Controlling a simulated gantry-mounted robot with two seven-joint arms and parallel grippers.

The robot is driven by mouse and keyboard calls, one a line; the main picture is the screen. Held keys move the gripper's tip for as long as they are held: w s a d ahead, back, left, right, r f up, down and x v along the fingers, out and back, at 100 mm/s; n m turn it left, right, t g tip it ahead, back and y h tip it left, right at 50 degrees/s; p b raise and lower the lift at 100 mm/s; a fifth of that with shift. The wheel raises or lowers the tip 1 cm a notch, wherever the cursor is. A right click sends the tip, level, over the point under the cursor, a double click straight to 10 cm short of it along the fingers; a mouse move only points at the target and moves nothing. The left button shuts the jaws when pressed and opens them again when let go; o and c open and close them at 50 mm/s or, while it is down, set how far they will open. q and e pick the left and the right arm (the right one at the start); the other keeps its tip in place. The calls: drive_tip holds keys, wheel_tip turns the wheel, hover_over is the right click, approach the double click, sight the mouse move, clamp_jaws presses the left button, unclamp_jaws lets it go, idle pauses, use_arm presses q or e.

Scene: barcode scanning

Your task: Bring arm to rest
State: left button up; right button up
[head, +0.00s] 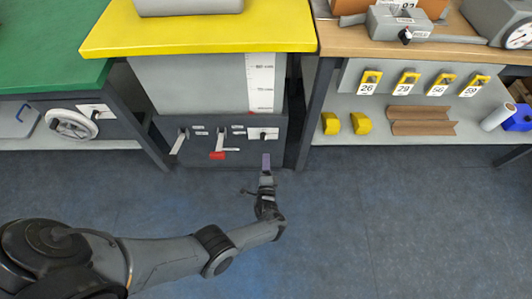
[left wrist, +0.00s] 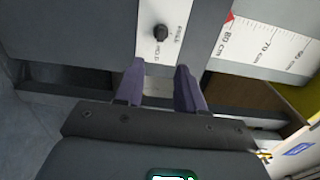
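My left arm (head: 170,260) reaches from the lower left of the head view toward the dark front panel of the yellow-topped unit. My left gripper (head: 266,162) is in front of that panel, below a white plate with a small dark knob (head: 263,135). In the left wrist view, the two purple fingers of the left gripper (left wrist: 159,72) stand apart with nothing between them. The dark knob (left wrist: 160,32) shows beyond the fingertips, apart from them. My right arm and gripper are not in view.
The yellow top (head: 200,28) has a grey lift panel and white ruler (head: 261,82) below it. A lever with a red end (head: 218,155) is left of the gripper. A wooden bench (head: 345,33) is at right, a green one (head: 45,40) at left. The blue floor (head: 400,220) is clear.

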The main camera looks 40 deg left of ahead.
use_arm(q)
drive_tip(key=shift+s+d, duration=0.25)
drive_tip(key=shift+s, duration=0.1)
